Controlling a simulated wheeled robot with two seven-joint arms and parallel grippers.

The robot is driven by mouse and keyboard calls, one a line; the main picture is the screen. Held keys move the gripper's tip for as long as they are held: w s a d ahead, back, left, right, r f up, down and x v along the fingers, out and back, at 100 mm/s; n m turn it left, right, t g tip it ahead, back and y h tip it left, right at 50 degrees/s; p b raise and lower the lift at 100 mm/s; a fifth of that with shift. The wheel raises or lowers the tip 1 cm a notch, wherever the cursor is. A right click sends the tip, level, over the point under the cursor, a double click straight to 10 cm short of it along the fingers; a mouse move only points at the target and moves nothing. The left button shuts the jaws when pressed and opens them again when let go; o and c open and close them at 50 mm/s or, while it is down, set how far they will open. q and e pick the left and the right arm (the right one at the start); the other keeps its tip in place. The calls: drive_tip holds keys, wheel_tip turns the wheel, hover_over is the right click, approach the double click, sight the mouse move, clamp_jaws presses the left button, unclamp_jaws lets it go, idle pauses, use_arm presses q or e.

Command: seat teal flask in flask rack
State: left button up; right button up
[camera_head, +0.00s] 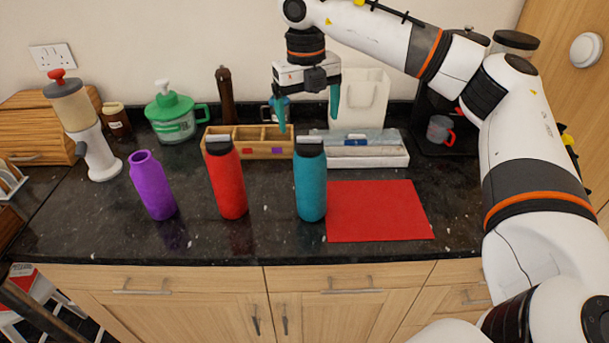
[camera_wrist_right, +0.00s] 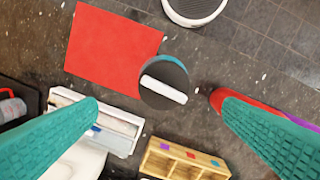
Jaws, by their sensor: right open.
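The teal flask (camera_head: 311,190) stands upright on the dark counter beside the red mat, its black cap with a pale handle on top. In the right wrist view I see the flask's cap (camera_wrist_right: 163,84) from above, between my fingers. My right gripper (camera_head: 308,122) is open and empty, pointing down above and behind the flask, apart from it. The flask rack (camera_head: 270,153) is a wooden divided box with coloured tags at the back of the counter, behind the flask; it also shows in the wrist view (camera_wrist_right: 186,160). My left gripper is not in view.
A red flask (camera_head: 227,185) and a purple bottle (camera_head: 153,187) stand to the left of the teal flask. The red mat (camera_head: 378,211) lies flat and bare to the right. A white tray (camera_head: 365,160) sits beside the rack. A green-lidded jar (camera_head: 173,125) stands back left.

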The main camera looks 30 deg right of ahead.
sight(310, 136)
drive_tip(key=f, duration=0.1)
drive_tip(key=s+f, duration=0.1)
drive_tip(key=f, duration=0.1)
drive_tip(key=shift+d+f+p, duration=0.1)
drive_tip(key=shift+f+p, duration=0.2)
drive_tip(key=shift+p, duration=0.1)
wheel_tip(310, 136, down, 2)
drive_tip(key=shift+w+f+p, duration=0.15)
drive_tip(key=shift+f+p, duration=0.05)
drive_tip(key=shift+p, duration=0.5)
drive_tip(key=shift+s+a+f+p, duration=0.1)
drive_tip(key=shift+s+f+p, duration=0.1)
drive_tip(key=shift+f, duration=0.4)
drive_tip(key=shift+s+a+f+p, duration=0.1)
drive_tip(key=shift+f+p, duration=0.05)
drive_tip(key=shift+f, duration=0.4)
drive_tip(key=shift+w+f, duration=0.1)
drive_tip(key=shift+f, duration=0.3)
drive_tip(key=shift+w+f, duration=0.1)
drive_tip(key=shift+f, duration=0.1)
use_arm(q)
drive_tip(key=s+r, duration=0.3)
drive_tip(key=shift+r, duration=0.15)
use_arm(e)
drive_tip(key=shift+r, duration=0.1)
drive_tip(key=c, duration=1.7)
